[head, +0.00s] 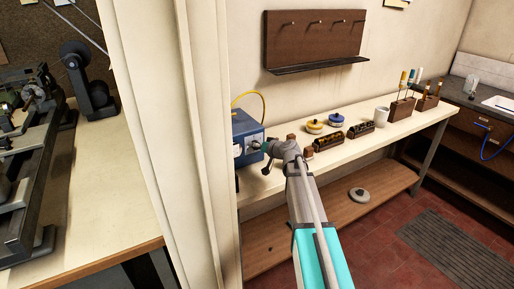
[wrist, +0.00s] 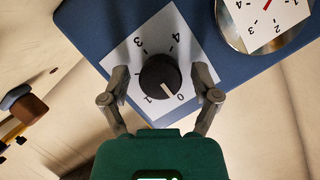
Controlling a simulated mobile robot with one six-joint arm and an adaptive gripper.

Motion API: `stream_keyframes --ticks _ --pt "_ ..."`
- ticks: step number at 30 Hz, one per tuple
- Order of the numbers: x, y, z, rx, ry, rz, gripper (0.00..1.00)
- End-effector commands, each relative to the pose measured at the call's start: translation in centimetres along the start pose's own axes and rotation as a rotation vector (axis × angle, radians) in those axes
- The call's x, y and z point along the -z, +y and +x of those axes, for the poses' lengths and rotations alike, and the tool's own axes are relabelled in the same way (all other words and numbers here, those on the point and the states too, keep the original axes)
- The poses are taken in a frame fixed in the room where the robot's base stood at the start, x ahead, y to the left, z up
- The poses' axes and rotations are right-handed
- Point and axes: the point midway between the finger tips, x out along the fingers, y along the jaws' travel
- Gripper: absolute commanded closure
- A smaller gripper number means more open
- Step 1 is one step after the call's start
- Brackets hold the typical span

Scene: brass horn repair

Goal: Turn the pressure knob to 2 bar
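The black pressure knob (wrist: 160,77) sits on a white dial plate (wrist: 185,65) on the blue box. In the wrist view its white mark points between 0 and 1. The 3 and 4 also show; the 2 is not visible, and my left finger covers part of the plate there. My gripper (wrist: 162,85) is open, with one finger on each side of the knob and a gap on both sides. A round gauge (wrist: 283,43) with a red needle is partly in view at the upper right. In the head view my gripper (head: 261,147) is at the front of the blue box (head: 244,131).
The box stands at the left end of a bench (head: 394,133), beside a wall edge (head: 178,150). Near my arm are small brown blocks, yellow and blue round tins (head: 314,126), dark holders (head: 360,129) and a white cup (head: 381,116). A yellow hose (head: 250,93) rises behind the box.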

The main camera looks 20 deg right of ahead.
Motion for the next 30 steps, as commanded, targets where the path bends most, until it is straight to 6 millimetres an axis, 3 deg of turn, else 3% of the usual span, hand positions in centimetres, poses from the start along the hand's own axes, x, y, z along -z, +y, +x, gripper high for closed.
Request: stream_keyframes --ticks 2,10,22,30 --pt "0.00 0.00 -0.01 0.000 0.000 0.000 0.45" --pt "0.00 0.02 -0.01 0.000 0.000 0.000 0.95" --pt "-0.06 0.12 0.04 0.019 0.001 0.046 0.96" --pt "-0.16 0.28 0.09 0.075 0.001 0.183 0.96"
